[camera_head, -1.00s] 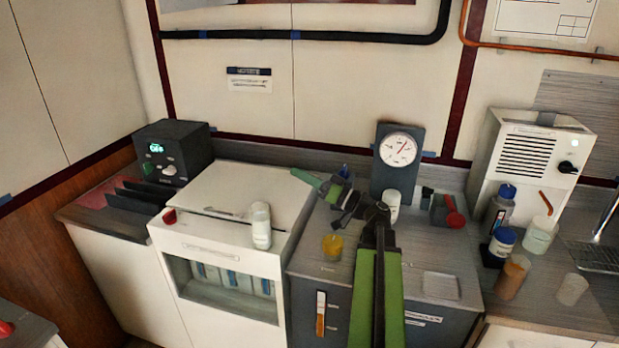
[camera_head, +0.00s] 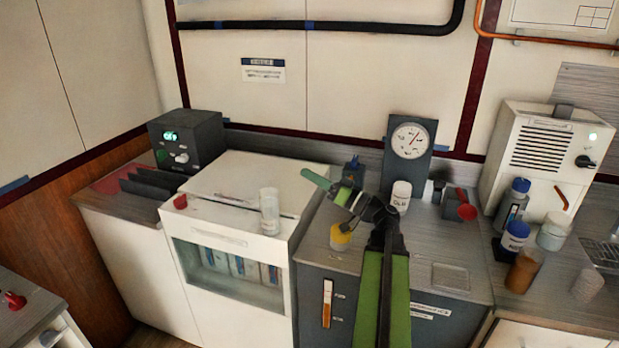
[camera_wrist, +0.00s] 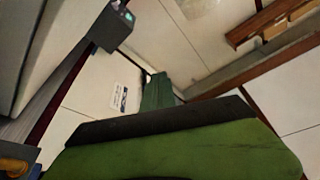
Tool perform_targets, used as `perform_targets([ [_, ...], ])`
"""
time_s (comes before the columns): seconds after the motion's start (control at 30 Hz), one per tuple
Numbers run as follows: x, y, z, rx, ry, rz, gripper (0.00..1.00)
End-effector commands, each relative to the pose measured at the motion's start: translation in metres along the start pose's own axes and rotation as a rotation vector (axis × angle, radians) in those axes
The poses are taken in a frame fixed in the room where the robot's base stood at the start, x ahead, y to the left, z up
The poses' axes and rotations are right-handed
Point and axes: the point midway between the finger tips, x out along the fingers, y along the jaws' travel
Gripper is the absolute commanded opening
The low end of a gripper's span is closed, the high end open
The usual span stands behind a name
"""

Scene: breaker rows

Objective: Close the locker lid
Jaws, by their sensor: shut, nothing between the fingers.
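The locker is a white box (camera_head: 212,238) left of centre in the head view, with a window in its front showing several pale, blue-marked items. Its white lid (camera_head: 250,182) lies flat or nearly flat across the top; I cannot tell whether it is fully seated. A thin dark seam runs along the lid's front edge. My gripper (camera_head: 315,178) is shut and empty, its green tip pointing left near the lid's right edge; contact cannot be judged. In the wrist view my gripper (camera_wrist: 158,92) shows against the wall, and the lid is not recognisable there.
A pale jar (camera_head: 269,211) stands on the locker top's front right, by the lid's edge. A red knob (camera_head: 180,202) is at the front left. A dark device (camera_head: 186,138) stands left; a gauge (camera_head: 409,140), a yellow-topped jar (camera_head: 341,236) and a white-capped bottle (camera_head: 400,196) stand right.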

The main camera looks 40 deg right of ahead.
Motion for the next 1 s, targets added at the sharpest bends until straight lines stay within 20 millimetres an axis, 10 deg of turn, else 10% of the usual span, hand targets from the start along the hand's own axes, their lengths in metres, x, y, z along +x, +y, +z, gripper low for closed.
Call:
perform_targets([
  [0.23,0.015,-0.026,-0.042,0.000,-0.001,-0.003,0.00],
  [0.6,-0.074,-0.003,-0.032,-0.001,0.002,0.001,0.00],
  [1.0,-0.088,-0.004,-0.034,0.000,-0.001,-0.003,0.00],
])
